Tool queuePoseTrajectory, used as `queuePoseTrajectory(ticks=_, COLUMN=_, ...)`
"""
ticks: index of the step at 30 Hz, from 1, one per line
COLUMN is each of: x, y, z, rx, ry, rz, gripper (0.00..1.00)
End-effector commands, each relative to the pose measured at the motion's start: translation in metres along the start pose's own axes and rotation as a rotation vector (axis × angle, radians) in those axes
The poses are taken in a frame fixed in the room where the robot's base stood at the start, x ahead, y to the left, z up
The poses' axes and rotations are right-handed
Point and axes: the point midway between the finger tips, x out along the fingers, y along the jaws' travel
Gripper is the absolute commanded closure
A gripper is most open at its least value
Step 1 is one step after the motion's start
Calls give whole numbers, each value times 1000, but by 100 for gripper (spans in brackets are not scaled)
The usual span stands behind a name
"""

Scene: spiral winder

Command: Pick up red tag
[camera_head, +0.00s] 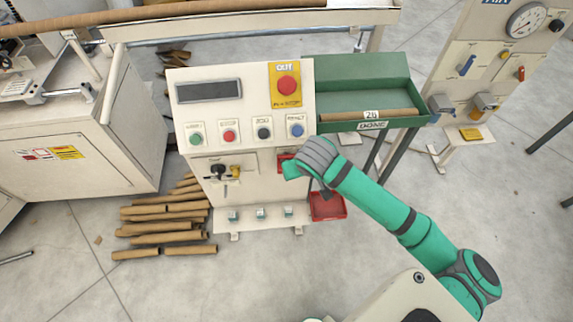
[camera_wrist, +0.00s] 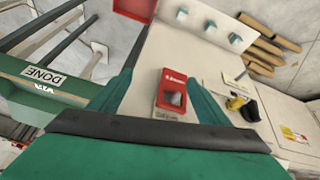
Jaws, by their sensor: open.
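The red tag (camera_wrist: 172,92) shows in the wrist view against the pale front of the machine cabinet. It is a red card with white print on top and a grey, window-like square below. My gripper (camera_wrist: 162,76) is open, with one teal finger to the left of the tag and one to the right. The tag appears between the fingers; I cannot tell how far in front of it they are. In the head view a red piece, apparently the tag (camera_head: 286,162), is partly hidden by my arm.
A red tray (camera_head: 328,206) sits low beside the cabinet (camera_head: 262,193). A black-handled switch with a yellow part (camera_head: 219,172) is left of the tag in the head view. A green DONE tray (camera_head: 375,124) holds a tube. Brown tubes (camera_head: 165,226) lie on the floor.

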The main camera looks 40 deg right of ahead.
Motion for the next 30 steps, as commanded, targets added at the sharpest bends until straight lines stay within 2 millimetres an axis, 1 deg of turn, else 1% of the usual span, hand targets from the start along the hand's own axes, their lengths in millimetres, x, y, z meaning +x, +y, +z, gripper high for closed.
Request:
queuePoseTrajectory(ticks=1, x=-7, y=-10, z=-12, rx=20, ry=-24, rz=-8, gripper=30)
queuePoseTrajectory(ticks=3, x=-17, y=-18, z=-22, rx=52, ry=-64, rz=-12, gripper=30)
queuePoseTrajectory(ticks=7, x=-38, y=-24, z=-43, rx=137, ry=-105, rz=-7, gripper=30)
queuePoseTrajectory(ticks=10, x=-49, y=-27, z=-52, rx=183, ry=-127, rz=-6, gripper=30)
queuePoseTrajectory(ticks=13, x=-53, y=-28, z=-56, rx=207, ry=-141, rz=-4, gripper=30)
queuePoseTrajectory(ticks=16, x=-46, y=-29, z=-55, rx=216, ry=-148, rz=-6, gripper=30)
queuePoseTrajectory(ticks=21, x=-21, y=-28, z=-51, rx=219, ry=-147, rz=-4, gripper=30)
queuePoseTrajectory(ticks=24, x=-9, y=-27, z=-50, rx=221, ry=-146, rz=-3, gripper=30)
queuePoseTrajectory(ticks=30, x=1, y=-28, z=-49, rx=216, ry=-144, rz=-3, gripper=30)
